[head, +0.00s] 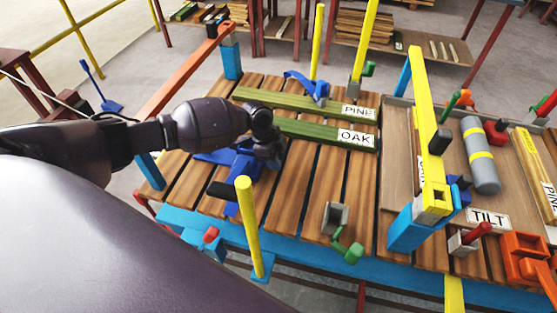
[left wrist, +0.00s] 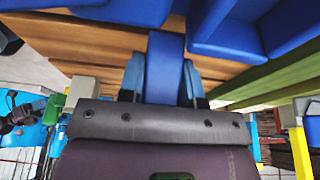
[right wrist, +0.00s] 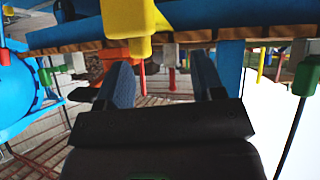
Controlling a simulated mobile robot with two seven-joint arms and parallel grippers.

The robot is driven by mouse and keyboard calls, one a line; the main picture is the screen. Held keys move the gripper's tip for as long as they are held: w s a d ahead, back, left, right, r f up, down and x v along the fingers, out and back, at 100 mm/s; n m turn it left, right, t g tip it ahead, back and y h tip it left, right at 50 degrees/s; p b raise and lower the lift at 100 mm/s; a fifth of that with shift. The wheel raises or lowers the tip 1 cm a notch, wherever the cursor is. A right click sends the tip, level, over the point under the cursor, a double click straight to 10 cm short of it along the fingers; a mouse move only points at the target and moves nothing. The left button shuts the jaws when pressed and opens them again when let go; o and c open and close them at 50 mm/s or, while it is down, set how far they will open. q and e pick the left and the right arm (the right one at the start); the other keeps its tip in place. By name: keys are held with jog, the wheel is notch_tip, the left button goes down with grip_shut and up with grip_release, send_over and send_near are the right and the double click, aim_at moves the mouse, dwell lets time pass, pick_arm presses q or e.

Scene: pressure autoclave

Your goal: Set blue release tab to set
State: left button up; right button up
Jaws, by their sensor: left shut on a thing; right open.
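A blue mechanism (head: 242,166) sits on the slatted wooden table, left of the OAK board (head: 300,129). My left gripper (head: 268,158) reaches over its right side, and my wrist hides part of it. In the left wrist view, my left gripper (left wrist: 163,80) is shut on a flat blue tab (left wrist: 166,60), with one finger on each side. I cannot read a set mark on the tab. My right gripper (right wrist: 165,80) is open and empty in the right wrist view, below a table edge; it does not show in the head view.
A yellow post (head: 247,225) stands at the table's front edge, close to the blue mechanism. A yellow beam (head: 426,110) rises at the right beside the TILT sign (head: 488,218). The PINE board (head: 290,102) lies behind the OAK board. A green-handled grey clamp (head: 338,215) stands front centre.

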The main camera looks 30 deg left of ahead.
pick_arm(q)
jog(key=shift+s+a+f+h+b, duration=0.15)
jog(key=shift+a+h+b, duration=0.2)
jog(key=shift+h+b, duration=0.55)
jog(key=shift+a+r+t+h, duration=0.2)
jog(key=shift+t+h, duration=0.1)
jog(key=shift+h, duration=0.5)
jog(key=shift+r+b, duration=0.15)
jog(key=shift+b, duration=0.2)
jog(key=o, duration=0.7)
jog(key=shift+c, duration=0.2)
jog(key=shift+o, duration=1.3)
jog(key=shift+r, duration=0.15)
